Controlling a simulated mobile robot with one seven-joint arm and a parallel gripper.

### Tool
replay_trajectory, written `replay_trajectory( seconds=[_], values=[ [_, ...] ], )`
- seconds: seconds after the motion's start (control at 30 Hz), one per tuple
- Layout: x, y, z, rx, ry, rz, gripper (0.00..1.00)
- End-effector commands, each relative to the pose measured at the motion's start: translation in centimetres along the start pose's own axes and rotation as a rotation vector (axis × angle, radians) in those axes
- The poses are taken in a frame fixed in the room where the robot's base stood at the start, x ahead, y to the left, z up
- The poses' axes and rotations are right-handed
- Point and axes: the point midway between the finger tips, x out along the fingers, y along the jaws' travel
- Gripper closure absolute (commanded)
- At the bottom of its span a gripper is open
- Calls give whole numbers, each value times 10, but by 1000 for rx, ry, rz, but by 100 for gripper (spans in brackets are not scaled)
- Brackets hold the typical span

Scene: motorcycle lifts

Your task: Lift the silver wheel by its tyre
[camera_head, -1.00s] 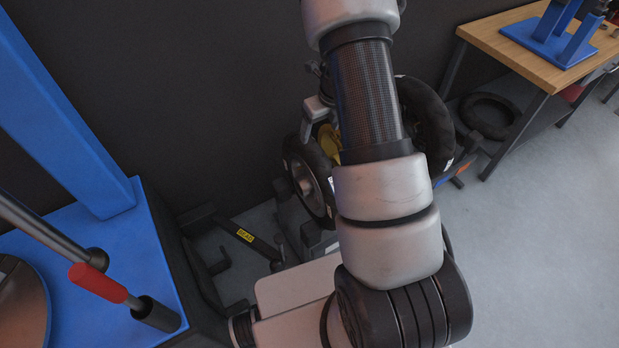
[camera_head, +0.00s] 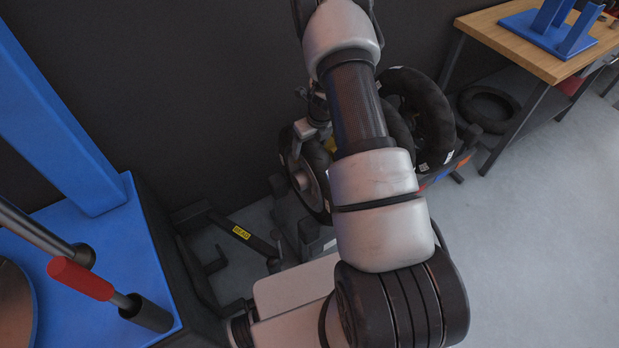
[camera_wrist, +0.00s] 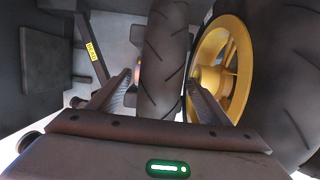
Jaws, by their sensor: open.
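The silver wheel (camera_head: 300,180) stands upright at the left end of a row of wheels, its grey hub facing left. My arm hides part of it in the head view. In the wrist view its black treaded tyre (camera_wrist: 165,50) runs between the two fingers of my gripper (camera_wrist: 161,84). The fingers are open, one on each side of the tyre. I cannot tell whether either finger touches it. In the head view, my gripper (camera_head: 308,128) is partly seen at the top of this wheel.
A gold-rimmed wheel (camera_wrist: 228,70) stands close on the right of my right finger. More dark tyres (camera_head: 425,110) stand behind my arm. A blue lift (camera_head: 95,255) is at the left. A wooden-topped bench (camera_head: 520,45) is at the back right, with clear floor before it.

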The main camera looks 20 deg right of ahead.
Motion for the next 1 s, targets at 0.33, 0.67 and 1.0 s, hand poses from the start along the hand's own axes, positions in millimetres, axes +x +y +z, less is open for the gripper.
replay_trajectory(
  seconds=[0.33, 0.67, 1.0],
  values=[
    [25, 0, 0, -1, 0, 0, 28],
    [24, 0, 0, -1, 0, 0, 77],
    [21, -2, 4, -1, -8, -4, 100]
  ],
)
